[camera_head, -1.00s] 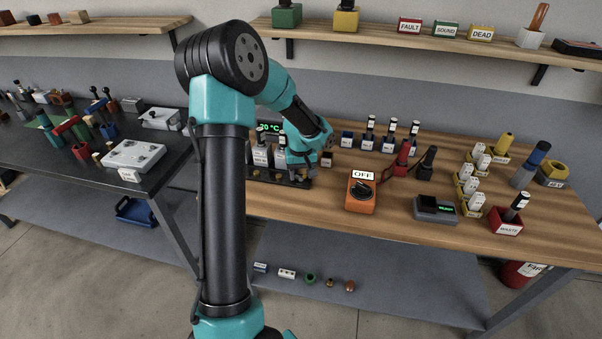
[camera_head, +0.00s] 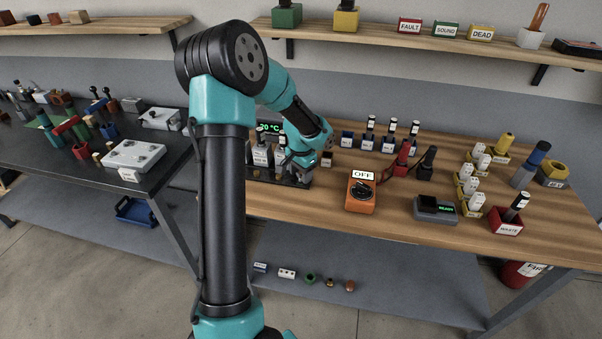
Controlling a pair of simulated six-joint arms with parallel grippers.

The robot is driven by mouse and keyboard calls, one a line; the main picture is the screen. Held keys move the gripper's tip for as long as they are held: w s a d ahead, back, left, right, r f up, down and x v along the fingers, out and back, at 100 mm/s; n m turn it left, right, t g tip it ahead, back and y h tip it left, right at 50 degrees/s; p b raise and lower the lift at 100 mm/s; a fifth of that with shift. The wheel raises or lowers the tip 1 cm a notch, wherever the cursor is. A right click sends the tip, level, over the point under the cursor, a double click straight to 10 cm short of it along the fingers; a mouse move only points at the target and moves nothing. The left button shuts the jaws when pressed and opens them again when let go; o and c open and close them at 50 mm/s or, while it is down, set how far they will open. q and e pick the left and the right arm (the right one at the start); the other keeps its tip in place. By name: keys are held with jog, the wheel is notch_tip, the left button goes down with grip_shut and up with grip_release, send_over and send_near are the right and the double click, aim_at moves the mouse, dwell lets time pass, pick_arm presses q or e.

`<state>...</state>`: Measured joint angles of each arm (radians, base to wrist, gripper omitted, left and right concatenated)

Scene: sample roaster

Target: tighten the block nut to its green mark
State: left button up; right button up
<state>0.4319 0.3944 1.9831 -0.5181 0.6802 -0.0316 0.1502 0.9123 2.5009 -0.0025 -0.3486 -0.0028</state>
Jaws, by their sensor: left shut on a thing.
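My left gripper (camera_head: 303,165) is at the right end of a dark base (camera_head: 262,176) on the wooden bench. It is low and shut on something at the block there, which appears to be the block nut. The fingertips and the nut are small and mostly hidden by my wrist, and I cannot make out the green mark. White labelled blocks (camera_head: 262,155) stand on the base to the left of the gripper. A display reading 20 °C (camera_head: 269,128) is behind them, partly covered by my arm. My right gripper is not in view.
An orange switch box (camera_head: 360,194) marked OFF stands right of the base. A grey meter (camera_head: 435,208) and a red WASTE box (camera_head: 506,220) are further right. The bench front between the switch and meter is clear.

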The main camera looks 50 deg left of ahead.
pick_arm(q)
jog(key=m, duration=0.5)
jog(key=shift+m, duration=0.3)
jog(key=m, duration=0.5)
jog(key=shift+m, duration=0.3)
jog(key=o, duration=0.9)
jog(key=shift+o, duration=0.2)
notch_tip(320, 180, up, 17)
jog(key=shift+r, duration=0.2)
